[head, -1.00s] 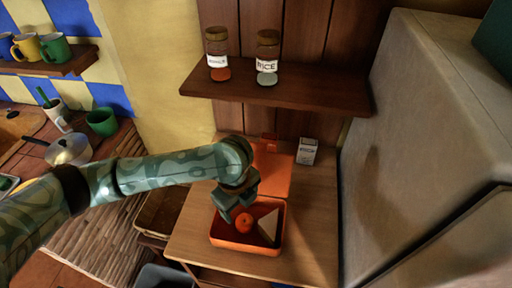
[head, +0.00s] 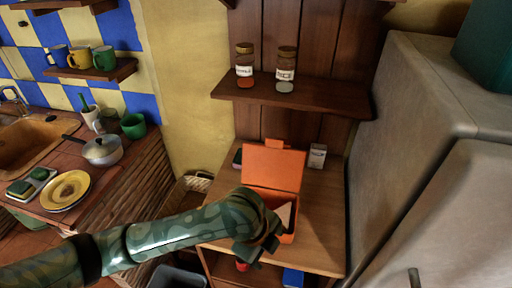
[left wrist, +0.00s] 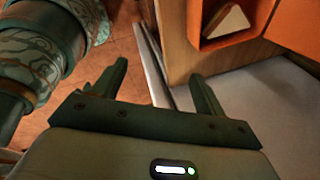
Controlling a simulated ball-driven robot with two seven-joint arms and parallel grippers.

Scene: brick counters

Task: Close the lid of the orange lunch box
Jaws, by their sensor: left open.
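The orange lunch box (head: 291,237) stands on the wooden table with its lid (head: 272,168) open, standing up at the back. A white triangular sandwich (head: 283,214) is inside, and my left arm hides the box's left part. In the left wrist view the box (left wrist: 228,40) is at the upper right with the sandwich (left wrist: 227,22) in it, and part of the orange lid (left wrist: 297,25) shows at the corner. My left gripper (head: 257,252) is at the near side of the box. Its fingers (left wrist: 160,88) are spread and empty. My right gripper is not in view.
A small white carton (head: 317,156) stands behind the box to the right. A shelf (head: 300,97) with two jars is above. The grey fridge-like block (head: 425,150) closes off the right. A red object (head: 242,266) and a blue one (head: 293,277) show below the tabletop.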

